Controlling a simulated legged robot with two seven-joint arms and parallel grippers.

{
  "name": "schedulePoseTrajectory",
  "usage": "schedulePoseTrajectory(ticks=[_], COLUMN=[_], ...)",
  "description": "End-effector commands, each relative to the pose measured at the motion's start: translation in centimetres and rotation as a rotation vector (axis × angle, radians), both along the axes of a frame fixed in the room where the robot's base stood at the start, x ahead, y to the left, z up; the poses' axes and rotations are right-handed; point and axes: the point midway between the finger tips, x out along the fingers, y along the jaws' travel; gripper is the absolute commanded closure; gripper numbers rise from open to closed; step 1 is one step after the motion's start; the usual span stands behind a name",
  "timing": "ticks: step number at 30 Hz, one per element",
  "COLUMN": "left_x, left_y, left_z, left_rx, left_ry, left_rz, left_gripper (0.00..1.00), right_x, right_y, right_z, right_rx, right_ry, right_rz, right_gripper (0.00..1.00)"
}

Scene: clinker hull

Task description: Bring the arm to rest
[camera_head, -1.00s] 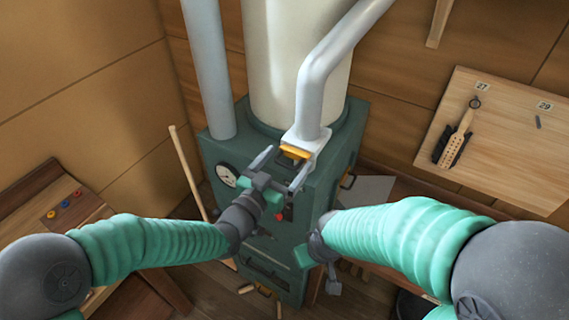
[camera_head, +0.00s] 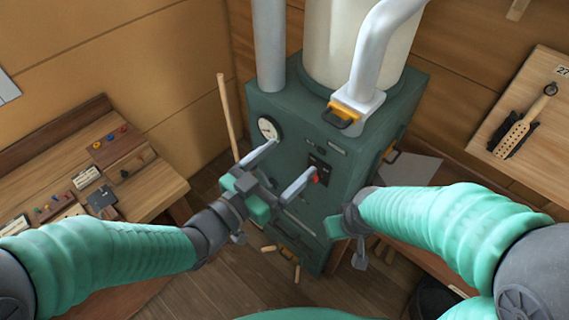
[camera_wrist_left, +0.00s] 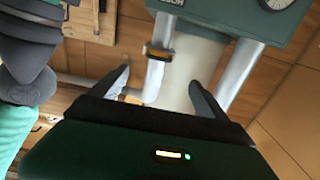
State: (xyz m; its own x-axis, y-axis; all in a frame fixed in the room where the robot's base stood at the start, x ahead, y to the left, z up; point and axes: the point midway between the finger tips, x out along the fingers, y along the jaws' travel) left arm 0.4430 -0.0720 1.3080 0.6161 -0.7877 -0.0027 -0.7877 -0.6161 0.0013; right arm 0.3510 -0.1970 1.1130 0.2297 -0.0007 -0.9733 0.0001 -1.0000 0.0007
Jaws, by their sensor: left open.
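My left gripper (camera_head: 295,158) is open and empty, in front of the green stove-like cabinet (camera_head: 352,185). Its two fingers point toward the cabinet's front, below the yellow-handled latch (camera_head: 341,116) at the foot of the pale bent pipe (camera_head: 375,55), and are apart from it. In the left wrist view both fingers (camera_wrist_left: 160,82) stand spread with nothing between them but background, and the yellow-edged collar (camera_wrist_left: 158,51) shows beyond. My right gripper (camera_head: 357,240) hangs low by the cabinet's right side; its jaws are too small and angled to read.
A round gauge (camera_head: 269,128) and a red switch (camera_head: 316,179) sit on the cabinet. A wooden workbench (camera_head: 150,185) with small parts is at left, and a pale pole (camera_head: 229,115) leans beside the cabinet. A board with a brush (camera_head: 514,138) is at right.

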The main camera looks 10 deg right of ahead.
Motion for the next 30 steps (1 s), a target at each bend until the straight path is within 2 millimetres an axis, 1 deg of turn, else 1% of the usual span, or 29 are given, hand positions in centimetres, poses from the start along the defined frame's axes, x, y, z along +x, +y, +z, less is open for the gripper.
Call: schedulePoseTrajectory(ticks=[14, 16, 17, 19, 20, 21, 23, 24, 26, 27, 29, 30], left_x=[-0.1, 0.3, 0.7, 2.1, 2.8, 3.5, 4.1, 3.9, 2.7, 1.3, -1.3, -3.3], left_y=[0.2, 0.7, 1.2, 3.2, 4.6, 6.8, 10.8, 13.7, 17.9, 20.4, 23.4, 24.8], left_z=[0.0, -1.0, -1.8, -4.8, -6.4, -8.9, -12.6, -15.1, -18.4, -20.4, -22.8, -23.9], left_rx=[0.002, 0.027, 0.05, 0.134, 0.181, 0.248, 0.349, 0.412, 0.49, 0.532, 0.574, 0.591], left_ry=[0.0, 0.017, 0.032, 0.095, 0.133, 0.198, 0.315, 0.407, 0.559, 0.668, 0.834, 0.939], left_rz=[0.001, 0.025, 0.046, 0.124, 0.172, 0.241, 0.355, 0.431, 0.538, 0.6, 0.676, 0.711], left_gripper=[0.14, 0.14, 0.14, 0.14, 0.14, 0.14, 0.14, 0.14, 0.14, 0.14, 0.14, 0.14], right_x=[0.0, 0.0, 0.0, 0.0, 0.0, 0.0, 0.0, 0.0, 0.0, 0.0, 0.0, 0.0], right_y=[0.0, 0.0, 0.0, 0.0, 0.0, 0.0, 0.0, 0.0, 0.0, 0.0, 0.0, 0.0], right_z=[0.0, -0.3, -0.5, -1.2, -1.6, -2.1, -2.9, -3.5, -4.3, -4.8, -5.5, -5.8], right_rx=[0.0, 0.0, 0.0, 0.0, 0.0, 0.0, 0.0, 0.0, 0.0, 0.0, 0.0, 0.0], right_ry=[0.0, 0.0, 0.0, 0.0, 0.0, 0.0, 0.0, 0.0, 0.0, 0.0, 0.0, 0.0], right_rz=[0.0, 0.0, 0.0, 0.0, 0.0, 0.0, 0.0, 0.0, 0.0, 0.0, 0.0, 0.0], right_gripper=[0.8, 0.8, 0.8, 0.8, 0.8, 0.8, 0.8, 0.8, 0.8, 0.8, 0.8, 0.8])
